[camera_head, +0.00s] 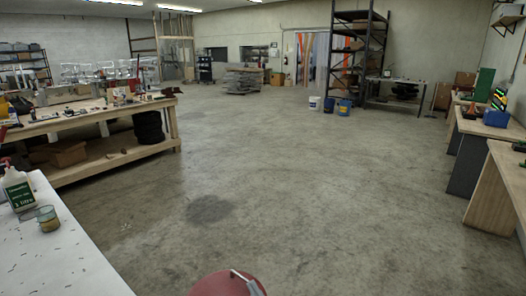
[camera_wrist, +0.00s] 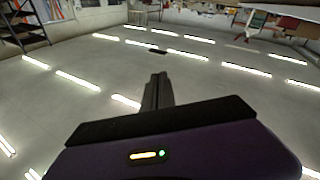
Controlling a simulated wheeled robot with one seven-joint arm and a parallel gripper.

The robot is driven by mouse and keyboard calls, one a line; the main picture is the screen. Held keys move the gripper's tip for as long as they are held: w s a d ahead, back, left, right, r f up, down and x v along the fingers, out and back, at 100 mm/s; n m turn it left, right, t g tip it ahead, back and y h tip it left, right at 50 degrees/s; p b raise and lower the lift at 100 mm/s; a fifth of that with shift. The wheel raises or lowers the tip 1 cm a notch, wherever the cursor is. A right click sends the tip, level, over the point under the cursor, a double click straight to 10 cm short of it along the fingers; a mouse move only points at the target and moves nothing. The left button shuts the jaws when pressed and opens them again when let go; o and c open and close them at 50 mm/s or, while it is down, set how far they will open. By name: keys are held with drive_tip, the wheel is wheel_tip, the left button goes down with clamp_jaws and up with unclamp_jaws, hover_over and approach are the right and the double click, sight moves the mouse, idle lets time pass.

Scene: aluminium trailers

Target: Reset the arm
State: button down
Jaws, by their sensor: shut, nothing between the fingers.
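My gripper (camera_wrist: 157,92) shows in the wrist view, its dark fingers together above a dark purple body with a small lit indicator. Nothing is between the fingers. The wrist view looks past it at the ceiling with its rows of lights, and the room appears upside down. In the head view a reddish rounded part with a pale bar shows at the bottom edge; I cannot tell the arm's full pose from it.
A white table (camera_head: 70,262) with a bottle (camera_head: 19,192) and a glass jar (camera_head: 47,219) stands near left. A wooden workbench (camera_head: 110,163) is behind it. More benches (camera_head: 495,190) line the right. A dark shelf rack (camera_head: 352,50) stands at the back. The middle floor is clear.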

drive_tip(key=s+d+r+m+g+h, duration=0.1)
drive_tip(key=s+d, duration=0.6)
drive_tip(key=s, duration=0.8)
drive_tip(key=s+d+r+m+g+h, duration=0.1)
drive_tip(key=s+d+r+m+h, duration=0.2)
drive_tip(key=s, duration=1.3)
drive_tip(key=s+d+r+m+h, duration=0.2)
drive_tip(key=s+d+m+h, duration=0.3)
drive_tip(key=s+d, duration=0.7)
drive_tip(key=s, duration=0.3)
drive_tip(key=shift+s+r+g+h, duration=0.25)
drive_tip(key=shift+r+g+h, duration=0.1)
drive_tip(key=shift+g+h, duration=0.05)
